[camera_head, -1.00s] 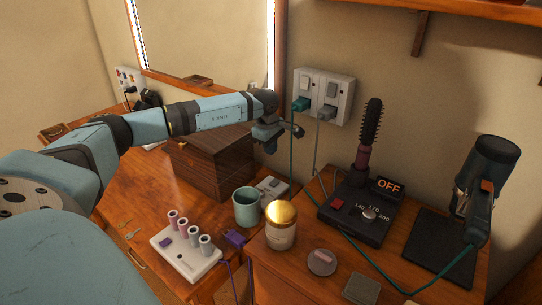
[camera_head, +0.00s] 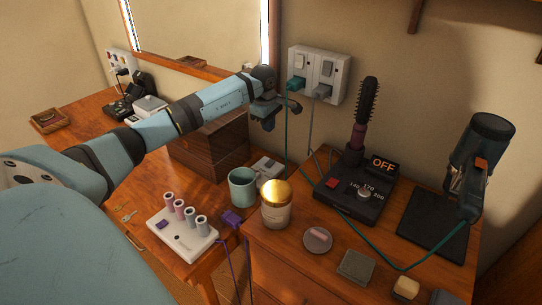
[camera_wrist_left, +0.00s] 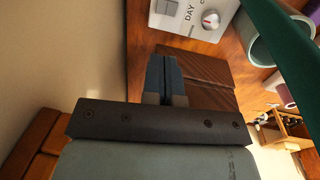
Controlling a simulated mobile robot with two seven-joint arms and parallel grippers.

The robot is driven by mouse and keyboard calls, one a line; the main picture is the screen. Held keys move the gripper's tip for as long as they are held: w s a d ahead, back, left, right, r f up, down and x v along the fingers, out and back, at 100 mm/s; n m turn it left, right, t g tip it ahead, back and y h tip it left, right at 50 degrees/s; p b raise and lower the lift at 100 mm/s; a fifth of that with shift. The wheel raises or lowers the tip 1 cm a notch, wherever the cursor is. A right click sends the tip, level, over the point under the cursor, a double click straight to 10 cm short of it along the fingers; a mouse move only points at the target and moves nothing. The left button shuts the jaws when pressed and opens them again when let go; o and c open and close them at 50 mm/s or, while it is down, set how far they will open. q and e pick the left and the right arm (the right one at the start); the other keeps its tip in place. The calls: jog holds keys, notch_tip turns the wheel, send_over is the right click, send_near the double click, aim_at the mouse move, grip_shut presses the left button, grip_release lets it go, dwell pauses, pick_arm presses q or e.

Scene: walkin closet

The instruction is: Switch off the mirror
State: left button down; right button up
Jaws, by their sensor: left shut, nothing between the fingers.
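The mirror (camera_head: 200,32) is on the wall at the upper left of the head view, in a wooden frame with bright light strips at its sides. A small white device (camera_head: 267,169) lies on the table behind the green cup. The left wrist view shows a white panel (camera_wrist_left: 194,15) with a red-marked dial, a grey switch and the word DAY. My left gripper (camera_head: 268,118) is in the air above the dark wooden box, left of the wall sockets. Its fingers (camera_wrist_left: 165,78) are shut and empty, apart from the white panel. My right gripper is not in view.
The wall socket plate (camera_head: 319,75) carries two switches and plugs with hanging cables.

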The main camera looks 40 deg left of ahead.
aim_at(272, 161)
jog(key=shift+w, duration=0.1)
pick_arm(q)
jog(key=f, duration=0.4)
jog(key=w+f, duration=0.1)
jog(key=f, duration=0.8)
jog(key=shift+w+a+f, duration=0.1)
jog(key=shift+w+f, duration=0.25)
jog(key=shift+f, duration=0.15)
jog(key=shift+b, duration=0.3)
